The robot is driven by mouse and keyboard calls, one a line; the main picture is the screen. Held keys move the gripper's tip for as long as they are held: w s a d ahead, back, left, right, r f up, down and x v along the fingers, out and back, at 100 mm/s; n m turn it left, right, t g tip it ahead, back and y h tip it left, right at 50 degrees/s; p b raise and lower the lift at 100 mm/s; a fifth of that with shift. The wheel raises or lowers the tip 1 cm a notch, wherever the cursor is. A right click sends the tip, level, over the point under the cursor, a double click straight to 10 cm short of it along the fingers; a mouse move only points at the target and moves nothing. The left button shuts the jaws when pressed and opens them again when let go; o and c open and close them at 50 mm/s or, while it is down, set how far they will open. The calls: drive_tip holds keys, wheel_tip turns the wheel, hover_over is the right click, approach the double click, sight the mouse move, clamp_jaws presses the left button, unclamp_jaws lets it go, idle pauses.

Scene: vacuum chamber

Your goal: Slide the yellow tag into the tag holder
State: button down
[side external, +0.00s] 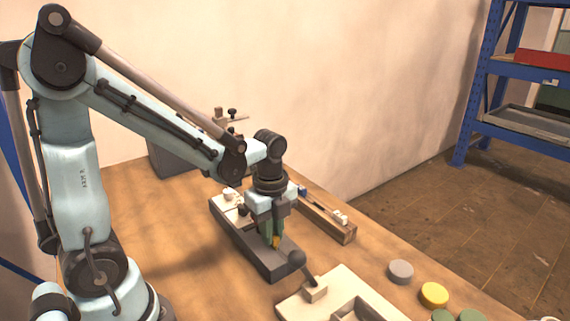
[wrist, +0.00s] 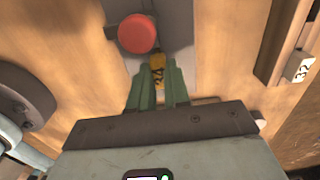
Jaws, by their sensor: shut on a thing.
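My gripper (side external: 273,240) points down over a long dark grey block (side external: 273,266) on the wooden bench. Its two green fingers (wrist: 158,90) are shut on the yellow tag (wrist: 157,68), which carries dark marks and sticks out past the fingertips in the wrist view. In the side view only a small piece of the tag (side external: 276,242) shows, low between the fingers. I cannot tell whether the tag touches the block. I cannot make out for sure which part is the tag holder.
A round red knob (wrist: 138,33) lies just beyond the tag in the wrist view. A black ball-topped lever (side external: 297,259) stands on a cream plate (side external: 338,284) close to my gripper. A wooden rail (side external: 330,222) runs behind; grey, yellow and green discs lie right.

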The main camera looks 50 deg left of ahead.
drive_tip(key=shift+f, duration=0.45)
drive_tip(key=c, duration=1)
unclamp_jaws()
drive_tip(key=shift+r, duration=0.15)
wheel_tip(320, 180, up, 12)
drive_tip(key=shift+f, duration=0.1)
drive_tip(key=d+f+n+t, duration=0.1)
drive_tip(key=n+t, duration=0.1)
drive_tip(key=n, duration=0.4)
drive_tip(key=s+d+n+t, duration=0.1)
drive_tip(key=n+t, duration=0.1)
drive_tip(key=n, duration=0.4)
drive_tip(key=s+d+f+n+t, duration=0.1)
drive_tip(key=n+t, duration=0.2)
drive_tip(key=n, duration=0.3)
drive_tip(key=shift+f, duration=0.3)
